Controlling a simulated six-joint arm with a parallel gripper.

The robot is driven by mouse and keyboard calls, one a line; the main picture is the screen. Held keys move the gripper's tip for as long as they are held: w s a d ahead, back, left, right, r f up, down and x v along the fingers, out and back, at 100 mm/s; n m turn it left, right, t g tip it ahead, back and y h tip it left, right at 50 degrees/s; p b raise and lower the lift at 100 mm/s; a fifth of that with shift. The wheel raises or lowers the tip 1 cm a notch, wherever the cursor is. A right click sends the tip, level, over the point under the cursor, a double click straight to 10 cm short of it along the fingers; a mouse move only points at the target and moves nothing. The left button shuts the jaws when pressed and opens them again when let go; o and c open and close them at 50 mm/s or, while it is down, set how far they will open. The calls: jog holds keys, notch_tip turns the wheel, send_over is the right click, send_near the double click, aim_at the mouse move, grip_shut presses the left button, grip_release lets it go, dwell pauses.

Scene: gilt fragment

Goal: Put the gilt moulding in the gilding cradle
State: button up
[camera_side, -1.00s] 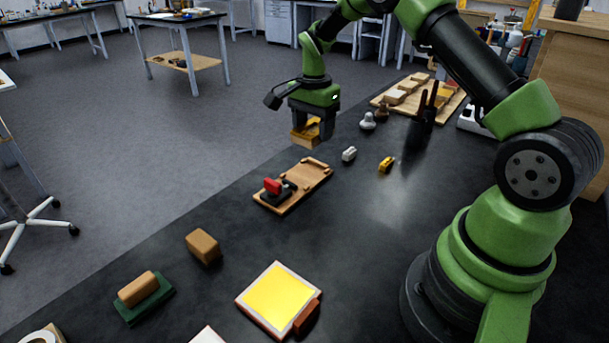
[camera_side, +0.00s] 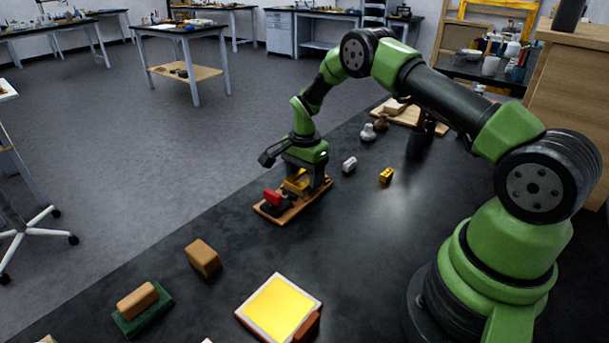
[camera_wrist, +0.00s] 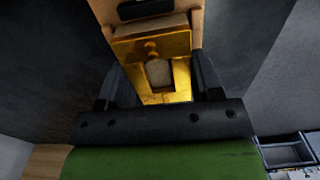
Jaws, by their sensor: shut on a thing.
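The gilt moulding (camera_side: 296,184) is a gold block between the fingers of my gripper (camera_side: 303,186). In the wrist view the moulding (camera_wrist: 180,50) shows its gold face, with a dark finger on each side of it. My gripper (camera_wrist: 158,88) is shut on it. The gilding cradle (camera_side: 279,217) is a wooden board with a red-handled clamp (camera_side: 273,197) at its near end. The moulding is at the cradle's far half, over or on the board; I cannot tell whether it touches. In the wrist view the cradle (camera_wrist: 196,22) lies beyond the moulding.
A small white piece (camera_side: 349,164) and a small yellow piece (camera_side: 386,176) lie right of the cradle. A brown block (camera_side: 203,257), a wooden piece on a green base (camera_side: 140,301) and a gold-leaf pad (camera_side: 278,307) are nearer. Bare bench lies between them.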

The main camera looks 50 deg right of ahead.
jog(key=shift+f, duration=0.1)
jog(key=o, duration=1)
